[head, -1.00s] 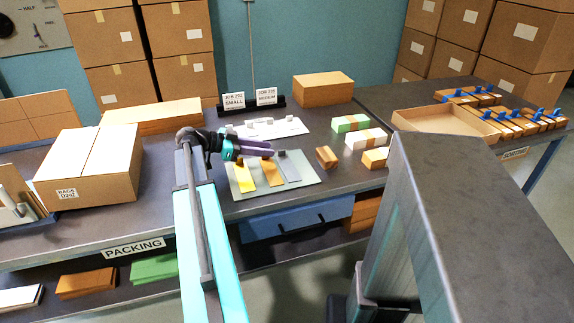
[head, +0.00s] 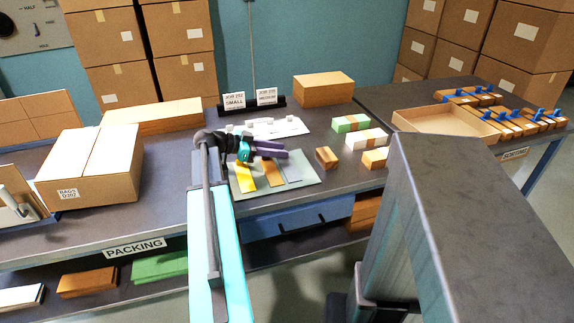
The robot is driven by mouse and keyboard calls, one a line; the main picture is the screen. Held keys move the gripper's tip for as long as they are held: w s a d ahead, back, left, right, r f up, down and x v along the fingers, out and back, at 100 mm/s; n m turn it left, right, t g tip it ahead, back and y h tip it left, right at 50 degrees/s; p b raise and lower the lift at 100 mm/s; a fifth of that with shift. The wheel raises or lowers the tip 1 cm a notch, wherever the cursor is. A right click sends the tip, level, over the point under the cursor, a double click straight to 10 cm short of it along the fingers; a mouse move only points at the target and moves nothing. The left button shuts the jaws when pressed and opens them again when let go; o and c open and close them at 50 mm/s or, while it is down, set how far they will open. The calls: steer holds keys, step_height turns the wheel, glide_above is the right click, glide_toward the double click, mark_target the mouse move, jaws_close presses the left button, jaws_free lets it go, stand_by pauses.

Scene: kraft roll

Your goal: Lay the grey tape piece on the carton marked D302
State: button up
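The grey tape piece (head: 292,173) lies on a pale grey-green sheet (head: 308,176) on the packing bench, right of a brown strip (head: 272,174) and a yellow strip (head: 246,177). My gripper (head: 284,154) is above the sheet, with its purple fingers pointing right and covering the strips' far ends. I cannot tell how wide the fingers are apart, or whether they touch the tape.
Small wrapped blocks (head: 365,139) and a brown block (head: 326,157) stand right of the sheet. Bare bench (head: 165,175) lies between carton and arm.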

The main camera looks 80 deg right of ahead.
stand_by(0.4)
jaws_close()
steer(key=shift+r, duration=0.15)
steer(key=shift+r, duration=1.55)
steer(key=a, duration=0.5)
steer(key=w+a+r, duration=0.1)
steer(key=a, duration=0.4)
steer(key=w+a+b, duration=0.1)
steer(key=a, duration=0.5)
steer(key=shift+r, duration=0.35)
steer(key=shift+s, duration=0.15)
